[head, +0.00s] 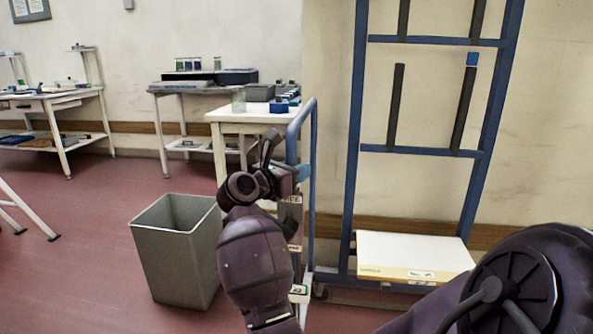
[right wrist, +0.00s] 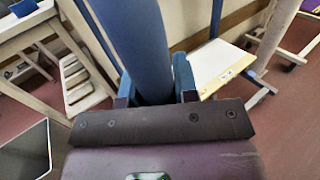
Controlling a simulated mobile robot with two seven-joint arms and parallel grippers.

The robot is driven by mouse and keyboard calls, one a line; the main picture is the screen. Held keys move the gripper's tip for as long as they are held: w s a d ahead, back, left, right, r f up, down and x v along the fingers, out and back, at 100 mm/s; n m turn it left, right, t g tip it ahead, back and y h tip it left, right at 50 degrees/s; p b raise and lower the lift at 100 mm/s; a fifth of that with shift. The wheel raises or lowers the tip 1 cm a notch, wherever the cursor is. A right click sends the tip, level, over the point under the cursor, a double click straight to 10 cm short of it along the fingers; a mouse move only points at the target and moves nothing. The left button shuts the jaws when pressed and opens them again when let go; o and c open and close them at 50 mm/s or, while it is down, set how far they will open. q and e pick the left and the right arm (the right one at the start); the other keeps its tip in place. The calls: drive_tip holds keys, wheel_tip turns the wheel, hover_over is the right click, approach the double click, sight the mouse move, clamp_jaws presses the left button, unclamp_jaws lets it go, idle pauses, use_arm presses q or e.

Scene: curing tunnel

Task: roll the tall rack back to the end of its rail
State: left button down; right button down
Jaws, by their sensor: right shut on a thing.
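The tall rack (head: 354,130) is a blue frame with crossbars and dark upright strips, rising past the top of the head view. Its low cream shelf (head: 412,252) bears a label and shows in the right wrist view too (right wrist: 215,65). Just left of it stands a slim blue hoop-shaped upright (head: 314,150); I cannot tell whether it is joined to the rack. My right gripper (head: 297,172) is shut on this upright. In the right wrist view the thick blue post (right wrist: 150,45) passes between the fingers. My left gripper is out of view.
A grey bin (head: 178,238) stands on the floor left of my right arm. A white table (head: 222,150) with small boxes is behind the gripper. More workbenches (head: 75,120) line the back left.

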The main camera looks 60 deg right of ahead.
use_arm(q)
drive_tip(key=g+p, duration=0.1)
drive_tip(key=p, duration=0.2)
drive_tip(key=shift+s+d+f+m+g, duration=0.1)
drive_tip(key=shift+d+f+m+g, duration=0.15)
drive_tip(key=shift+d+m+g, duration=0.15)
use_arm(e)
drive_tip(key=s, duration=0.1)
drive_tip(key=s+d, duration=0.1)
drive_tip(key=s, duration=0.1)
drive_tip(key=s+d, duration=0.1)
drive_tip(key=s, duration=0.1)
drive_tip(key=shift+s+d+f, duration=0.1)
drive_tip(key=shift+s+f, duration=0.05)
drive_tip(key=shift+s, duration=0.05)
drive_tip(key=c, duration=0.9)
unclamp_jaws()
drive_tip(key=shift+s+d, duration=0.1)
drive_tip(key=shift+s, duration=0.05)
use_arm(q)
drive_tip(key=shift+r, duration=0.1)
